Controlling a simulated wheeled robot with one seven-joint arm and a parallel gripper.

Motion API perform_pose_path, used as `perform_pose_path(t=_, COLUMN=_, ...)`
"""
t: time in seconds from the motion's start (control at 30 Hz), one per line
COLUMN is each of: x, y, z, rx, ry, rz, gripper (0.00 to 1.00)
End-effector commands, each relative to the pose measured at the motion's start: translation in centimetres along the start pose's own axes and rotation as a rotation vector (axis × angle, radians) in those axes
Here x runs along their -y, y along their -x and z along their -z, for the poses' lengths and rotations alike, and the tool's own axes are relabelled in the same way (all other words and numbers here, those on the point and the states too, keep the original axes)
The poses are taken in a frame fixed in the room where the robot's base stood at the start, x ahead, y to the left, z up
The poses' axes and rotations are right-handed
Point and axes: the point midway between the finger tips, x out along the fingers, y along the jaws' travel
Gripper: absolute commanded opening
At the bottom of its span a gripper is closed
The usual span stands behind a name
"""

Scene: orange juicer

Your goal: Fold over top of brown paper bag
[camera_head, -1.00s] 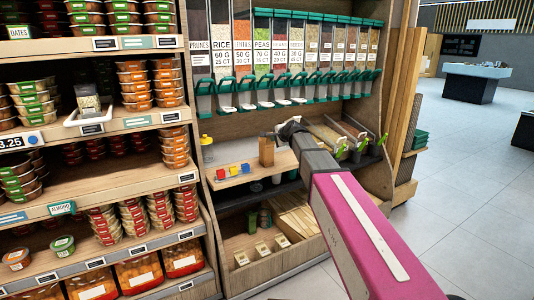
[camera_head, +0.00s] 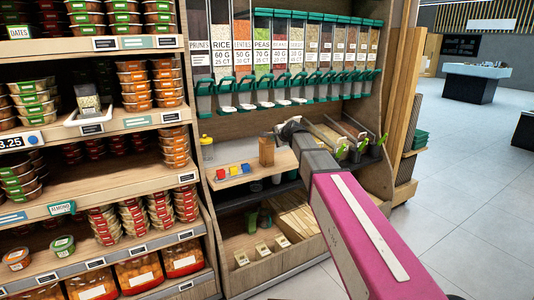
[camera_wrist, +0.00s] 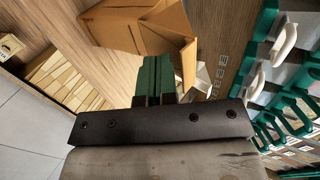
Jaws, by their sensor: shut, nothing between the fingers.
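The brown paper bag (camera_head: 266,151) stands on the wooden counter shelf under the dispensers. In the wrist view the bag (camera_wrist: 130,28) is large, just past the fingertips, with a creased flap at its near right end. My gripper (camera_wrist: 157,65) has green fingers closed together with nothing between them, close to the bag's flap. I cannot tell whether the fingers touch it. In the head view my gripper is mostly hidden behind the wrist, beside the bag.
Red, yellow and blue blocks (camera_head: 233,171) sit left of the bag, with a yellow-capped bottle (camera_head: 206,146) behind. A row of dispensers with green handles (camera_head: 275,85) hangs above. Folded bags (camera_head: 298,218) lie on the lower shelf. Stacked tubs (camera_head: 135,85) fill the left shelves.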

Motion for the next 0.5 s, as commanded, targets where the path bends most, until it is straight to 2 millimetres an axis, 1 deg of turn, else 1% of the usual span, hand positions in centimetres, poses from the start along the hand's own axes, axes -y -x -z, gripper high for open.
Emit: perform_pose_path(t=0.5, x=0.9, y=-1.6, z=0.0, rx=0.0, ry=0.0, rz=0.0, gripper=0.0)
